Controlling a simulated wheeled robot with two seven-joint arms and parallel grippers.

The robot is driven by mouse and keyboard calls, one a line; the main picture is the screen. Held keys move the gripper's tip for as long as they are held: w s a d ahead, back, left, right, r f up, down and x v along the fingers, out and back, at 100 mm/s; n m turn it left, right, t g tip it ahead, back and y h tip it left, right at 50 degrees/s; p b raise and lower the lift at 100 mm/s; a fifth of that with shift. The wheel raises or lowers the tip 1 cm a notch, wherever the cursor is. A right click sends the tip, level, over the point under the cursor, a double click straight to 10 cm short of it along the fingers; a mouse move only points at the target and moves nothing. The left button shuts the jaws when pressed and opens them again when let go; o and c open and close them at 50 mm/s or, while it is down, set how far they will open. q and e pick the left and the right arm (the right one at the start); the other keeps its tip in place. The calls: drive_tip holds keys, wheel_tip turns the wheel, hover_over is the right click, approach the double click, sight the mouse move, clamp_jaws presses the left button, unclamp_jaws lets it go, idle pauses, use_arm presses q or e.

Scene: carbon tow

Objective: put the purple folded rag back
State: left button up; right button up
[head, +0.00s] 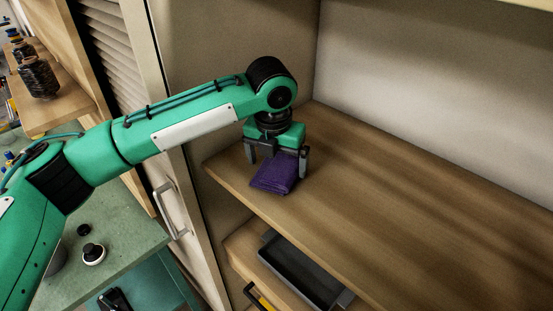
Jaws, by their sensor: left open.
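The purple folded rag (273,177) lies on the upper wooden shelf (400,205), near its left end and front edge. My left gripper (278,168) is open, pointing down at the rag with one finger on either side of it. The gripper's body hides the back part of the rag. I cannot tell whether the fingers touch the rag. My right gripper is not in view.
The upper shelf is bare to the right of the rag. A dark grey tray (300,272) sits on the lower shelf. A cabinet door with a handle (171,210) stands left of the shelves. A green bench (122,235) holds small dark objects. Black spools (38,77) stand at far left.

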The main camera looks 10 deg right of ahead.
sight(274, 169)
use_arm(q)
wheel_tip(274, 169, up, 12)
drive_tip(key=s+b, duration=0.1)
drive_tip(key=b, duration=0.1)
drive_tip(key=shift+s+a+b, duration=0.25)
drive_tip(key=shift+a+b, duration=0.15)
drive_tip(key=shift+a, duration=0.05)
